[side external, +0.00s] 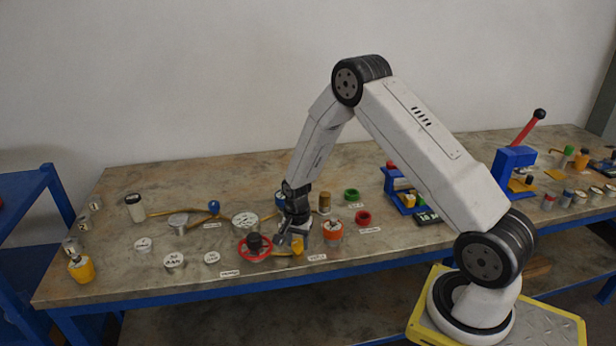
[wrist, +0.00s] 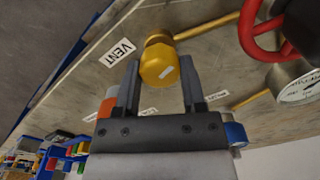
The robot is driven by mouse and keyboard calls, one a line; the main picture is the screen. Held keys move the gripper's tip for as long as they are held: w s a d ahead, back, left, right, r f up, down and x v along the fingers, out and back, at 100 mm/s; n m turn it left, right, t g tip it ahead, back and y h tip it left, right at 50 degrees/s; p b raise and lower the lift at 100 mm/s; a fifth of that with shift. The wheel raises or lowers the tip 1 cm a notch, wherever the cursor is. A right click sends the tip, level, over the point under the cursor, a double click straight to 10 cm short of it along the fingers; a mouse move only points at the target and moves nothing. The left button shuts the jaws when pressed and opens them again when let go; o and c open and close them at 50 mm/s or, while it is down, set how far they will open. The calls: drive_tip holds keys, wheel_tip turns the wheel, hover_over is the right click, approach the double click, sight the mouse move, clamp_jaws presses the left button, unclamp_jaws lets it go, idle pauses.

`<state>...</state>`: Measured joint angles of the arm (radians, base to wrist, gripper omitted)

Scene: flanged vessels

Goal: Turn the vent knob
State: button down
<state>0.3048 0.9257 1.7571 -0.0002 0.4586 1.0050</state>
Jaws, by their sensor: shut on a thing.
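The vent knob (wrist: 160,66) is a yellow, faceted knob with a small pale mark on its face, seen in the wrist view beside a white label reading VENT (wrist: 120,52). My gripper (wrist: 160,72) has one finger on each side of the knob and is shut on it. In the side view my gripper (side external: 292,238) points down at the bench, and the yellow knob (side external: 298,246) shows partly at its fingertips. The contact faces are hard to make out.
A red handwheel (side external: 255,247) stands just left of my gripper, and an orange-banded vessel (side external: 333,231) just right. A brass pipe (wrist: 208,27) runs from the knob toward the handwheel. Lidded vessels and a gauge (wrist: 300,88) crowd the bench nearby.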

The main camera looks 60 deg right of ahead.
sight(298, 242)
drive_tip(key=shift+m, duration=1.5)
drive_tip(key=shift+c, duration=0.9)
unclamp_jaws()
drive_tip(key=shift+r, duration=0.1)
drive_tip(key=shift+r, duration=3.8)
drive_tip(key=shift+a, duration=0.1)
